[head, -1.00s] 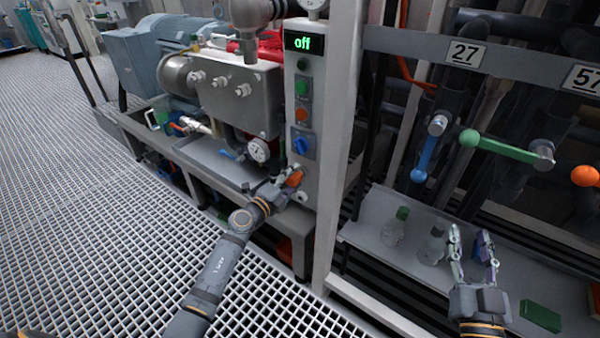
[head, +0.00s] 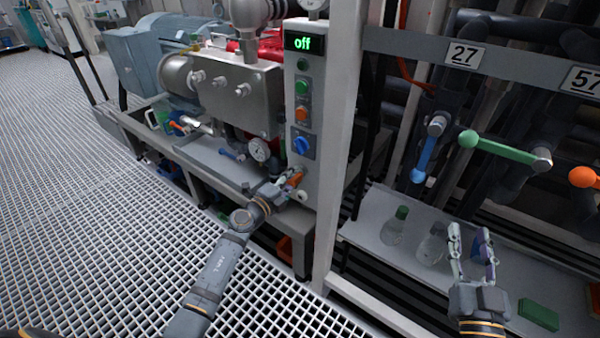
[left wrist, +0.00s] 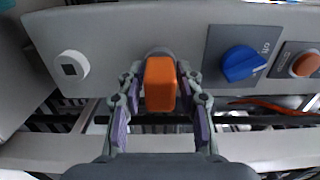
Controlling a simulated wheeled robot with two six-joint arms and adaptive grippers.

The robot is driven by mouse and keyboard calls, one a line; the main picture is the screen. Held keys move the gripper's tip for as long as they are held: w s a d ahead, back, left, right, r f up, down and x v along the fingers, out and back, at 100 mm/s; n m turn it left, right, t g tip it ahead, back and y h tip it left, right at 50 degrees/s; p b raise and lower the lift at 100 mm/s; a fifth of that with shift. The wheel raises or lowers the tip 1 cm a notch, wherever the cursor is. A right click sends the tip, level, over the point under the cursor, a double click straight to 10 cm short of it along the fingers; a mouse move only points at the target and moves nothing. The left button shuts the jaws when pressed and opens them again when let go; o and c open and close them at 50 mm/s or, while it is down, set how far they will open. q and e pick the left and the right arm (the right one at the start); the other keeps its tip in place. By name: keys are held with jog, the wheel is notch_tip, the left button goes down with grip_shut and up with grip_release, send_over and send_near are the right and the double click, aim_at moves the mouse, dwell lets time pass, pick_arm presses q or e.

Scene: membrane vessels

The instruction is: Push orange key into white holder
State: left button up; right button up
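The orange key (head: 295,178) sits low on the front of the grey control panel. In the left wrist view the key (left wrist: 160,88) stands out from a grey round mount (left wrist: 158,52). My left gripper (left wrist: 161,75) has one finger on each side of the key, with narrow gaps visible, so it looks open around it. In the head view my left gripper (head: 288,182) partly covers the key. The white holder (left wrist: 71,67), round with a dark square opening, is on the panel left of the key. My right gripper (head: 470,235) is open and empty.
A blue knob (left wrist: 243,63) and an orange button (left wrist: 305,64) are on the panel right of the key. A metal post (head: 340,150) stands between my grippers. Bottles (head: 394,228) and a green block (head: 538,315) are on the shelf by my right gripper.

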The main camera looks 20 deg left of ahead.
aim_at(289, 182)
pick_arm(q)
grip_shut()
jog(key=shift+s, duration=0.1)
jog(key=shift+p+v, duration=0.4)
jog(key=shift+v, duration=0.5)
jog(key=shift+p+v, duration=0.3)
jog(key=shift+v, duration=1.7)
